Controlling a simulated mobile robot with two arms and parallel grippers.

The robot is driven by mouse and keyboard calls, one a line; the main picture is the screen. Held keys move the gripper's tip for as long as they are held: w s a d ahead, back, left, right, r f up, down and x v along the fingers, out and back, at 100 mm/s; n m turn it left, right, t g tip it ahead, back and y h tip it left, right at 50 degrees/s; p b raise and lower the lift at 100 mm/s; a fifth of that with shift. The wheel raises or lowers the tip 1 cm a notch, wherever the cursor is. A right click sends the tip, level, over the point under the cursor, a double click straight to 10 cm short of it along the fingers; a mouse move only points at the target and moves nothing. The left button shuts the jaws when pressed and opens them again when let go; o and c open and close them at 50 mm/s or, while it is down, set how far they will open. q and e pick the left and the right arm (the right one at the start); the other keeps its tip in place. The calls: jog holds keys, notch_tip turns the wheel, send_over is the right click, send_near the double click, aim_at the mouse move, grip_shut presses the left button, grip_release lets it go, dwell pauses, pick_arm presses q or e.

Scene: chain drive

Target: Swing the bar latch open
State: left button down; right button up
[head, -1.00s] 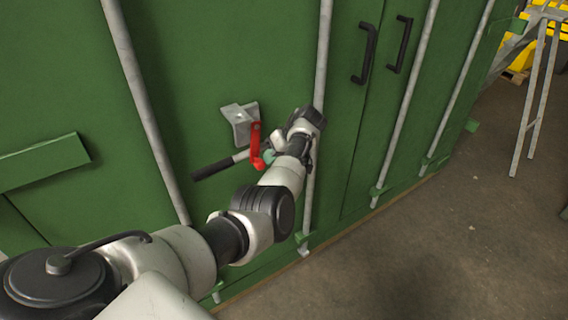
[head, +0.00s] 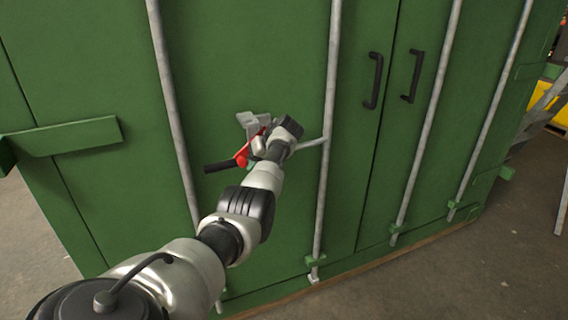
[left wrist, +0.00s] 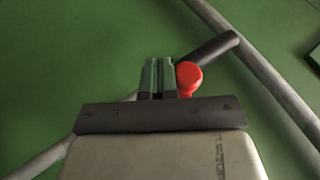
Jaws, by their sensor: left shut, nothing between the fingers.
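The bar latch has a grey bar with a black grip (head: 221,166) at its left end. The bar runs behind my left arm to an upright rod (head: 323,170) on the green door. A red lever (head: 241,160) slants down and left from the grey bracket (head: 253,120), over the bar. In the left wrist view, the red lever's rounded end (left wrist: 189,77) is just right of my left gripper (left wrist: 157,78), with the black grip (left wrist: 215,47) beyond. That gripper is shut and empty. Whether it touches the lever is unclear. My right gripper is out of view.
Black door handles (head: 374,80) and more upright rods (head: 425,120) stand out to the right. A green crosspiece (head: 75,136) juts out at the left. Concrete floor (head: 425,275) lies open at the lower right. A grey trestle or ladder stands at the right edge.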

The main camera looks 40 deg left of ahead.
aim_at(243, 159)
pick_arm(q)
jog(key=shift+s+a+r+p, duration=0.5)
jog(key=shift+s+r, duration=0.35)
jog(key=shift+r, duration=0.05)
jog(key=shift+s+a+r+m+g+y, duration=0.15)
jog(key=shift+s+r+m+g+y, duration=0.2)
jog(key=shift+g, duration=0.55)
jog(key=shift+s+a+r+m+g+y+b, duration=0.1)
jog(key=shift+s+r+m+g+y+b, duration=0.1)
jog(key=shift+r+g+y+b, duration=0.25)
jog(key=shift+s+a+r+m+g+y+b, duration=0.1)
jog(key=shift+s+r+g+y+b, duration=0.15)
jog(key=shift+r+g, duration=0.3)
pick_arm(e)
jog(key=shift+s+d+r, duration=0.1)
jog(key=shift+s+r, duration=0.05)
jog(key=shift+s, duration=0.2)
